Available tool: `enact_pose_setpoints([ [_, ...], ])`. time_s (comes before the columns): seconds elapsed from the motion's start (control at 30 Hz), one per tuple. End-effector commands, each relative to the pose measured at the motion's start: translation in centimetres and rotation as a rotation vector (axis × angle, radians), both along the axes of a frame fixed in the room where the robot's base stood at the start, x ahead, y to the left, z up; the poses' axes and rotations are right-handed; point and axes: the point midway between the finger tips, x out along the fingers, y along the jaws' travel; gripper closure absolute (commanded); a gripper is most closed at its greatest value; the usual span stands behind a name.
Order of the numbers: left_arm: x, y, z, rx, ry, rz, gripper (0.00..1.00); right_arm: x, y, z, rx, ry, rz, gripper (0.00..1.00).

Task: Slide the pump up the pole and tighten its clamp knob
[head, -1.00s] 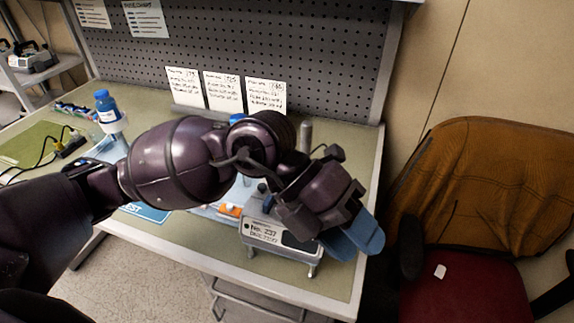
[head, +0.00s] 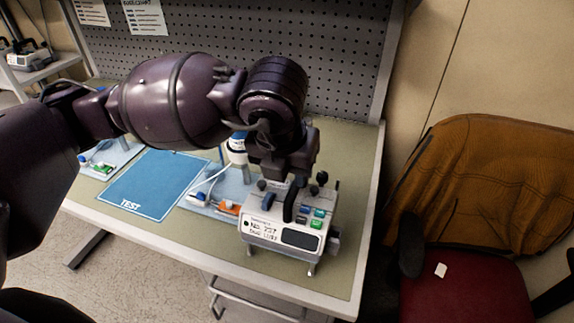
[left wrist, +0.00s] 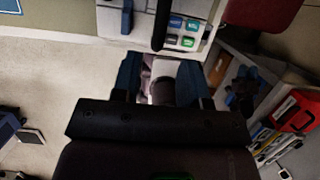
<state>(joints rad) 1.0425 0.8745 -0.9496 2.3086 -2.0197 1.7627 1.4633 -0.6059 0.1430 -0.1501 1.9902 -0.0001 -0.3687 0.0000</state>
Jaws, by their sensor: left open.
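The pump (head: 268,232), a white box with a dark screen, coloured buttons and a black handle, stands on short legs at the bench's right front. Dark round knobs (head: 322,178) show at its upper rear; I cannot tell which is the clamp knob. The pole is not clear behind my arm. My left gripper (head: 284,176) is just behind and above the pump; its fingertips are hard to make out there. In the left wrist view its blue fingers (left wrist: 160,68) are apart, with the pump (left wrist: 112,24) beyond their tips. My right gripper is not seen.
The blue TEST mat (head: 150,185) lies left of the pump. A pale tray (head: 222,192) with orange and blue parts and a white bottle (head: 237,148) sit between them. An orange-brown chair (head: 490,190) stands right of the bench. A pegboard (head: 340,50) rises behind.

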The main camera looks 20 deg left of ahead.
Motion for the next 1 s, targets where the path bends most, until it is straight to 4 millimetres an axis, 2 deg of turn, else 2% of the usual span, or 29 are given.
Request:
enact_pose_setpoints([
  [0.1, 0.3, 0.0, -1.4, 0.000, 0.003, 0.001, 0.60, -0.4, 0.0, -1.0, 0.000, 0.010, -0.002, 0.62],
  [0.33, 0.9, 0.0, -3.5, -0.001, 0.004, -0.001, 0.60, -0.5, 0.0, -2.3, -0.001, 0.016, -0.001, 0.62],
  [0.7, 2.0, -0.1, -6.8, -0.001, 0.004, -0.001, 0.60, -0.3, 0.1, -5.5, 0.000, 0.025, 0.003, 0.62],
  [1.0, 2.4, -0.1, -7.8, -0.001, 0.002, -0.001, 0.60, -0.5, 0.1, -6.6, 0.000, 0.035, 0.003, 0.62],
])
